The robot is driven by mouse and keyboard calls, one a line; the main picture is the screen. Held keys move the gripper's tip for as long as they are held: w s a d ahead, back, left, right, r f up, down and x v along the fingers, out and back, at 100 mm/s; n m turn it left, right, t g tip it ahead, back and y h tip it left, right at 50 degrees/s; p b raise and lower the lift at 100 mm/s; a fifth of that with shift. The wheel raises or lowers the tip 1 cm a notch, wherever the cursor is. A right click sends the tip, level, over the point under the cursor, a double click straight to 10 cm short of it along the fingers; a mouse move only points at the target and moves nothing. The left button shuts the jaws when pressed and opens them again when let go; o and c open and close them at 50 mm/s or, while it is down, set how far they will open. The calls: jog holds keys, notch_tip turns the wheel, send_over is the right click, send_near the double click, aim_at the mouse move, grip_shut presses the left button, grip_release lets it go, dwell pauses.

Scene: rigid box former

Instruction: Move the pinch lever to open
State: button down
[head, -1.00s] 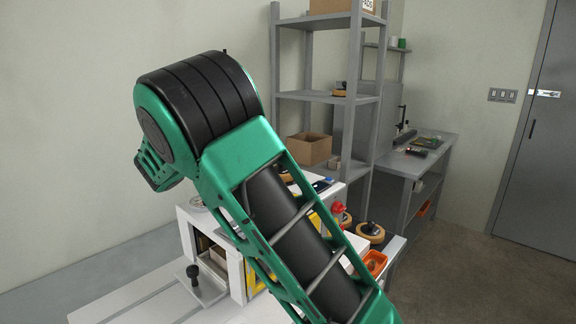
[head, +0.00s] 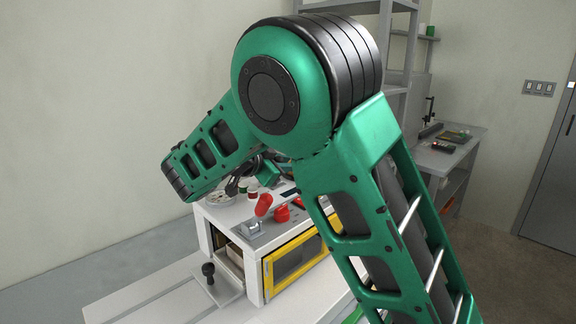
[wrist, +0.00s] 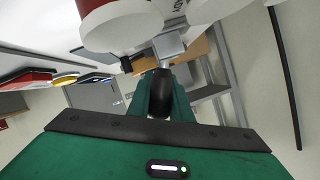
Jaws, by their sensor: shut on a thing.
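The white box former (head: 257,290) stands left of my raised arm in the head view. On its top is a grey bracket (head: 250,228) beside a red handle (head: 263,205), with more red knobs (head: 282,213) to its right. I cannot tell which is the pinch lever or its position. My gripper (head: 245,178) is small and partly hidden by my arm, low over the back of the top. In the wrist view my gripper (wrist: 167,62) is shut at a grey block, near large white and red round parts (wrist: 125,25). The thing held is unclear.
A yellow-framed window (head: 295,262) is on the front of the former, and an open side bay with a black-knobbed shelf (head: 210,275) is at its left. Grey shelving (head: 398,100) and a side bench (head: 445,155) stand behind. My arm hides much of the right side.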

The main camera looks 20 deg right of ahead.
jog(key=shift+f, duration=0.15)
jog(key=c, duration=1.6)
grip_release()
jog(key=shift+s, duration=0.1)
jog(key=v, duration=1)
jog(key=shift+s+a, duration=0.1)
jog(key=shift+a, duration=0.2)
